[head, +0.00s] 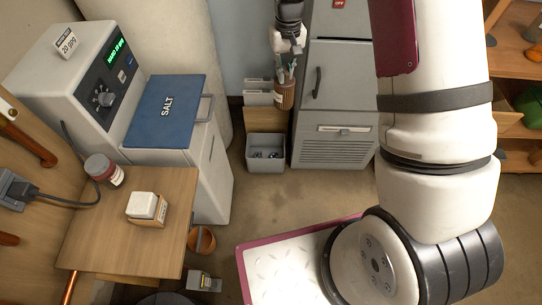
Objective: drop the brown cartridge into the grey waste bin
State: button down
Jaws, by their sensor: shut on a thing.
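My gripper (284,74) is at the top middle of the head view, small and pointing down. It is shut on the brown cartridge (285,97), which hangs upright below the fingers. The grey waste bin (265,161) stands on the floor beneath, open at the top, with some small dark and light pieces inside. The cartridge appears above the bin's right part in the picture; how far it is above or in front of the bin I cannot tell.
A grey cabinet (340,100) stands right of the bin. On the left are a softener with a blue SALT lid (168,112) and a wooden table (90,235) bearing a jar (104,170) and a white-topped box (147,208). Wooden shelves (515,75) stand far right.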

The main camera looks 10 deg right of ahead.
aim_at(263, 152)
jog(key=i+l+u, duration=0.15)
jog(key=l, duration=0.15)
jog(key=i+l+u, duration=0.1)
jog(key=l, duration=0.2)
jog(key=i+l+u, duration=0.15)
jog(key=l, duration=0.2)
jog(key=i+l+u, duration=0.15)
jog(key=l, duration=0.2)
jog(key=i+l+u, duration=0.1)
jog(key=l, duration=0.25)
